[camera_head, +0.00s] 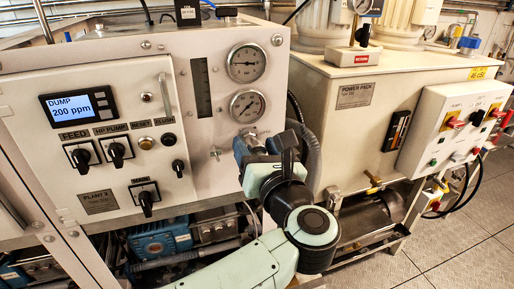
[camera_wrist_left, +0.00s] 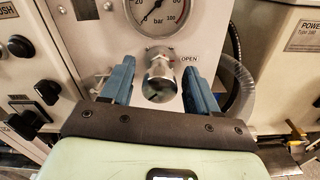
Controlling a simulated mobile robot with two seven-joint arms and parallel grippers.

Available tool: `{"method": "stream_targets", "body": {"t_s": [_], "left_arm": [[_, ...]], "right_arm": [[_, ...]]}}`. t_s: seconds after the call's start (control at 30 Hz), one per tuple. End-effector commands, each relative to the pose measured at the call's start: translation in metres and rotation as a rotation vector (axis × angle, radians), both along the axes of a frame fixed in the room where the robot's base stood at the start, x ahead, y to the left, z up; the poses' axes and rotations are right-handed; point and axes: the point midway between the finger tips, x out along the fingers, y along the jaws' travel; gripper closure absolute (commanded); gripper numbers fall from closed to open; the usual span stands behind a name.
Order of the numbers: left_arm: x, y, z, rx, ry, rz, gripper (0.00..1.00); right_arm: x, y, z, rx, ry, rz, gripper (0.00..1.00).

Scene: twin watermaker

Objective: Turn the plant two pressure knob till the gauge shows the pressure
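The pressure knob (camera_wrist_left: 160,80) is a silver metal knob on the white plant panel (camera_head: 205,140), below a round gauge. My left gripper (camera_wrist_left: 159,88) is open in front of it, with one blue finger on each side of the knob and a visible gap to both. In the head view my left gripper (camera_head: 254,148) is at the panel's lower right and mostly hides the knob. The lower gauge (camera_head: 247,106) also shows, cut off at the top, in the wrist view (camera_wrist_left: 157,14); its needle appears to point to the lower left, near the zero end. My right gripper is not in view.
An upper gauge (camera_head: 246,62) sits above the lower one. A display (camera_head: 78,107) reads "DUMP 200 ppm", above several black switches. The word "OPEN" is printed right of the knob. A grey hose (camera_head: 309,150) runs close by the panel's right edge. The power pack (camera_head: 385,85) stands at right.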

Motion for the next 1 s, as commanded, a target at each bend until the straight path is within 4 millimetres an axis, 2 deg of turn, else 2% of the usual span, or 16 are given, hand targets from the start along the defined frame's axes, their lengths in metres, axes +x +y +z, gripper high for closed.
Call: {"method": "stream_targets", "body": {"t_s": [0.03,0.13,0.17,0.57,1.0], "left_arm": [[0.0,0.0,0.0,0.0,0.0,0.0,0.57],[0.0,0.0,0.0,0.0,0.0,0.0,0.9],[0.0,0.0,0.0,0.0,0.0,0.0,0.93],[0.0,0.0,0.0,0.062,0.02,0.0,0.93],[0.0,-0.001,0.002,0.393,0.126,-0.001,0.93]], "right_arm": [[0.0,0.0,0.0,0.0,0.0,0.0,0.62],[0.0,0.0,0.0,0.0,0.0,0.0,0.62],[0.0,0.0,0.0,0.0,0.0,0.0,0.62],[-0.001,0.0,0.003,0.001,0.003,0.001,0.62],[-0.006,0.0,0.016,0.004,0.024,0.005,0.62]]}}
